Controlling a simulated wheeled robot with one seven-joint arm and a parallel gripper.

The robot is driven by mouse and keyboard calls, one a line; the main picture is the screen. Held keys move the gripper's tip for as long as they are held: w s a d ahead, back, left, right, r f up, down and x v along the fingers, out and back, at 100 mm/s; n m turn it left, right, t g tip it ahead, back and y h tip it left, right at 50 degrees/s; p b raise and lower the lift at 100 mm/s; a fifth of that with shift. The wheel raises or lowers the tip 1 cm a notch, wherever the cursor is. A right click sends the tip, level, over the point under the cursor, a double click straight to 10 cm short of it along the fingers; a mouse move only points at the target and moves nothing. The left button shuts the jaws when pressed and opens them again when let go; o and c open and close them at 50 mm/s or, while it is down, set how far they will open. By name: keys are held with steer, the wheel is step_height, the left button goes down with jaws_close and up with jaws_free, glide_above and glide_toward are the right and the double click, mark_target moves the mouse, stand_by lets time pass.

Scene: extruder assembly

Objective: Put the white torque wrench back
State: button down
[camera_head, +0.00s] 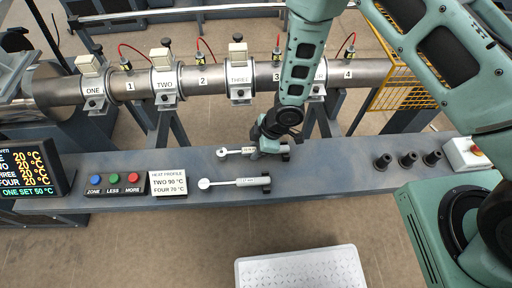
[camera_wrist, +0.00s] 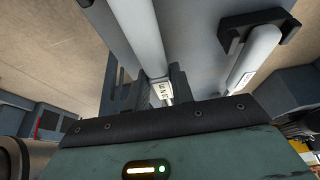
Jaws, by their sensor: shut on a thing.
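Two pale wrenches lie nearly parallel over the grey bench. The rear wrench (camera_head: 235,151) is at my gripper (camera_head: 262,148), which is shut on its handle; my arm hides part of it. In the wrist view my gripper (camera_wrist: 150,92) has dark fingers on either side of this white handle (camera_wrist: 140,32), with a small label between them. The front wrench (camera_head: 228,183) lies apart, its handle end in a dark cradle (camera_head: 266,184); it also shows in the wrist view (camera_wrist: 253,58). I cannot tell whether the held wrench touches its rest.
The grey bench (camera_head: 330,185) is clear right of the wrenches. Three black posts (camera_head: 408,160) and a red-button box (camera_head: 466,152) stand further right. A heat profile sign (camera_head: 168,183) and coloured buttons (camera_head: 112,178) are left. The barrel (camera_head: 205,78) runs behind; a white step (camera_head: 300,270) is in front.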

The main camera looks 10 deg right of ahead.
steer(key=c, duration=1.1)
jaws_free()
steer(key=shift+r, duration=0.1)
steer(key=p+v, duration=0.2)
steer(key=v, duration=1.5)
steer(key=shift+r+p, duration=0.2)
steer(key=shift+p, duration=0.15)
steer(key=s+d+r+m+t+h, duration=0.1)
steer(key=s+r+m+h, duration=0.2)
steer(key=r, duration=0.5)
steer(key=s+d+r+m+h, duration=0.1)
steer(key=s+d+r+m, duration=0.1)
steer(key=s+r+m, duration=0.45)
steer(key=shift+g, duration=0.6)
steer(key=s+r, duration=0.3)
steer(key=s, duration=0.1)
steer(key=s+r, duration=0.4)
steer(key=shift+r, duration=0.15)
